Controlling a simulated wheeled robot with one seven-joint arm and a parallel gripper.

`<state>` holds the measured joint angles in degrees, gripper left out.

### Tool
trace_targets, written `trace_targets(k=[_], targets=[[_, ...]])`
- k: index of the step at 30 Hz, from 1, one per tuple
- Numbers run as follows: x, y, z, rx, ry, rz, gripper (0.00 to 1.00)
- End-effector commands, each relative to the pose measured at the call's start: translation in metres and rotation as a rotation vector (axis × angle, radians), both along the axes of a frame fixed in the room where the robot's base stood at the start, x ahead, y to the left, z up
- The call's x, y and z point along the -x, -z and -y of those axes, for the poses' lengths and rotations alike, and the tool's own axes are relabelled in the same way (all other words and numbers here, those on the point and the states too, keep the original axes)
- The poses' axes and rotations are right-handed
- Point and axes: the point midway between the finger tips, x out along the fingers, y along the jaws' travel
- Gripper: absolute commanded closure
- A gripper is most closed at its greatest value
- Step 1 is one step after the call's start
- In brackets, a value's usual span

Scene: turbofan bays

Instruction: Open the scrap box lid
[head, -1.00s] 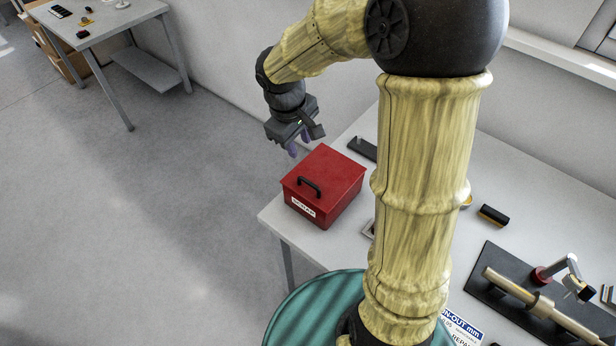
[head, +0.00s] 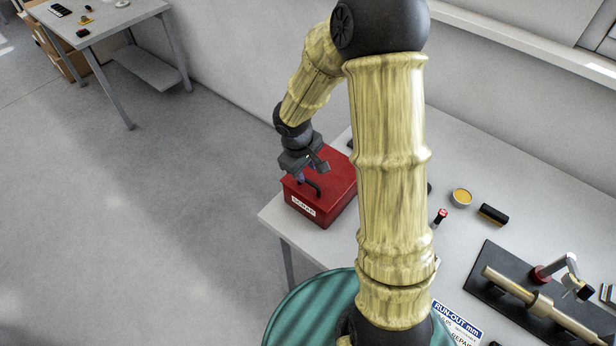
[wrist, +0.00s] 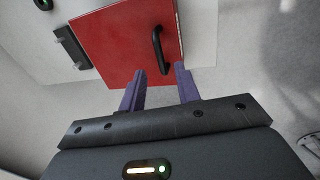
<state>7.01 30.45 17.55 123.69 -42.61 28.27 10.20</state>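The red scrap box (head: 335,205) stands at the left corner of the workbench, its lid shut and a white label on its front. A black handle (head: 313,188) rises from the lid near the front edge. In the wrist view the red lid (wrist: 118,45) fills the upper middle, with the handle (wrist: 158,52) at its right edge. My gripper (head: 302,178) is above the lid, by the handle. Its two purple fingers (wrist: 160,82) are apart with nothing between their tips in the wrist view; the handle's lower end lies just beyond them. Contact cannot be told.
The workbench (head: 478,190) holds a yellow-topped tin (head: 461,197), a black block (head: 493,214) and a shaft fixture on a dark plate (head: 490,262). A teal round surface (head: 310,305) is in front. Floor on the left is clear. My arm hides part of the bench.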

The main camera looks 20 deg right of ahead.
Motion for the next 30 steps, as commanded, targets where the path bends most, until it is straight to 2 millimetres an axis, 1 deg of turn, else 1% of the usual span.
trace_targets(k=[1,3,6,9,13,19,20,24,25,30], targets=[[0.000,0.011,0.001,0.002,-0.001,-0.004,0.67],[-0.002,0.022,0.003,0.001,-0.001,-0.005,0.67],[-0.004,0.037,0.005,0.001,-0.001,-0.003,0.67],[-0.005,0.046,0.007,0.001,-0.001,-0.001,0.67],[-0.006,0.050,0.008,0.000,0.000,0.000,0.67],[-0.006,0.050,0.008,0.001,0.000,0.001,0.67],[-0.006,0.050,0.008,0.001,0.000,0.001,0.69],[-0.006,0.050,0.008,0.001,0.000,0.001,0.97],[-0.006,0.050,0.008,0.001,0.000,0.001,1.00],[-0.006,0.050,0.008,0.001,0.000,0.001,1.00]])
